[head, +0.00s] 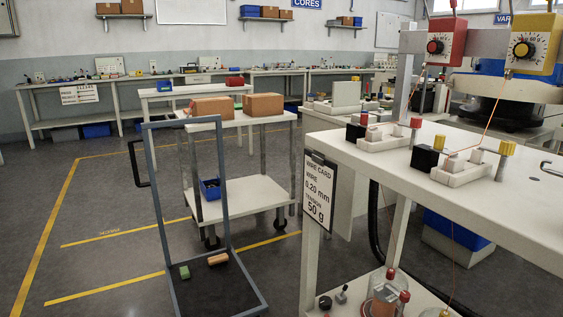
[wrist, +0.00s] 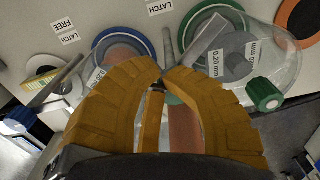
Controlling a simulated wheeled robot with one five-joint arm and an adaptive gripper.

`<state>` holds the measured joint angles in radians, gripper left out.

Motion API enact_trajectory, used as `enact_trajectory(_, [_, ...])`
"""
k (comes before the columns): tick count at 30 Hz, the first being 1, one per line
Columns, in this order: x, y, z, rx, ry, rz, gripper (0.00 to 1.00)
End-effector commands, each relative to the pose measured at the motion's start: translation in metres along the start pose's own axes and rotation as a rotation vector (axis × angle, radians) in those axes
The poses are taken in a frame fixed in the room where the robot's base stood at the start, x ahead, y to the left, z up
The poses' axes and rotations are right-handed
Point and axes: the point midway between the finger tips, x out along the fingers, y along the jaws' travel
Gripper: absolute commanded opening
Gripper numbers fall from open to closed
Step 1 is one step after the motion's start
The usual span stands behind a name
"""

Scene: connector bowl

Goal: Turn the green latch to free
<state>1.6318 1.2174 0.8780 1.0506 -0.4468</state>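In the wrist view, my gripper (wrist: 163,76) has its orange fingers brought together at the tips, over a pale surface with round reels. I see nothing clearly held at the tips. A grey bar (wrist: 168,48) stands just beyond them. A small green part (wrist: 175,99) above a copper-coloured piece (wrist: 185,130) shows in the gap between the fingers; I cannot tell if it is the green latch. A green knob (wrist: 264,95) sits right of the fingers, on a clear round cover. A "LATCH FREE" label (wrist: 64,32) lies at the upper left. My gripper is not seen in the head view.
A blue-rimmed reel (wrist: 122,38), a clear-covered reel (wrist: 280,60) and an orange-rimmed reel (wrist: 296,17) crowd the surface. In the head view, a white bench (head: 480,200) stands at right, with a cart (head: 250,190) at centre. The floor at left is open.

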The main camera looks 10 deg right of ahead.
Motion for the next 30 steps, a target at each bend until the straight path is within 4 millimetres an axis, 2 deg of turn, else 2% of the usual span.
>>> enact_trajectory(1, [0.004, 0.004, 0.001, 0.009, 0.005, 0.002, 0.00])
enact_trajectory(14, [0.002, 0.005, 0.008, 0.005, 0.002, 0.001, 0.00])
enact_trajectory(20, [-0.012, 0.004, 0.007, 0.003, 0.003, 0.002, 0.00])
enact_trajectory(30, [-0.049, 0.004, 0.006, 0.001, 0.005, 0.002, 0.00])
